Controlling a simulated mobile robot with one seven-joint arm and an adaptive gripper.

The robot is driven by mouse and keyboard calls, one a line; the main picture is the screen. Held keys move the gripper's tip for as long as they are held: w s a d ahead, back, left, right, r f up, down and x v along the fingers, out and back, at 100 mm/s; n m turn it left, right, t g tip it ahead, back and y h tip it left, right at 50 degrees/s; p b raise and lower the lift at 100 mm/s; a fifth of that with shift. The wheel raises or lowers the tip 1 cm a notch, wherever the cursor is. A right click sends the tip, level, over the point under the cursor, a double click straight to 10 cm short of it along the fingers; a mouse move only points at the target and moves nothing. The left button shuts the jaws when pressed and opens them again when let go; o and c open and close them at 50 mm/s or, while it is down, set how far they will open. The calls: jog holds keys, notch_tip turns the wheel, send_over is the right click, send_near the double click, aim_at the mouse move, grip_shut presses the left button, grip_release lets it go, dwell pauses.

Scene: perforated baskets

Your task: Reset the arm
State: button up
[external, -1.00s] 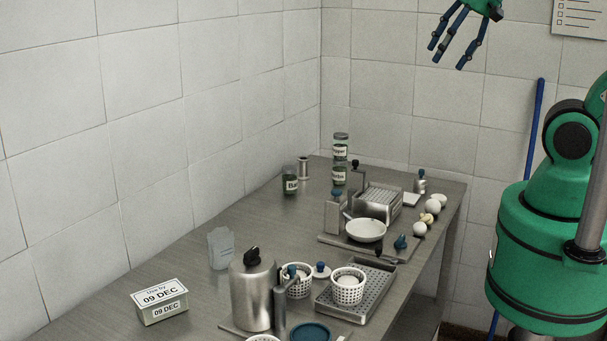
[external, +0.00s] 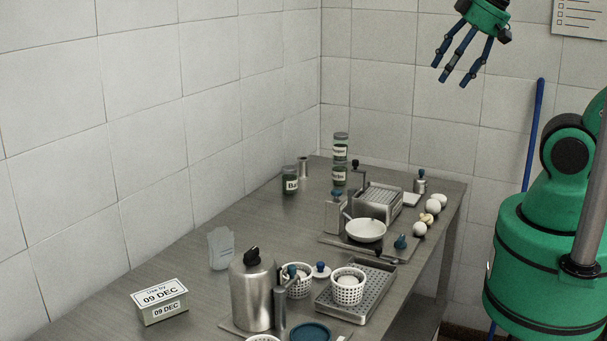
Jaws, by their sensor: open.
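My gripper (external: 457,72) hangs at the top right of the external view, high above the far end of the metal table (external: 215,270). Its dark blue fingers are spread, point downward and hold nothing. It touches nothing. Most of my arm between the gripper and the green lower links is cut off by the frame's top and right edges.
On the table stand perforated white baskets (external: 348,293) with white contents, a metal canister (external: 252,297), a perforated tray (external: 376,293), a white bowl (external: 365,231), stacked jars (external: 340,177) and a date box (external: 160,302). Tiled walls close the left and back. The air around my gripper is clear.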

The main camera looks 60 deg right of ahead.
notch_tip(320, 180, down, 8)
jog(key=b, duration=0.7)
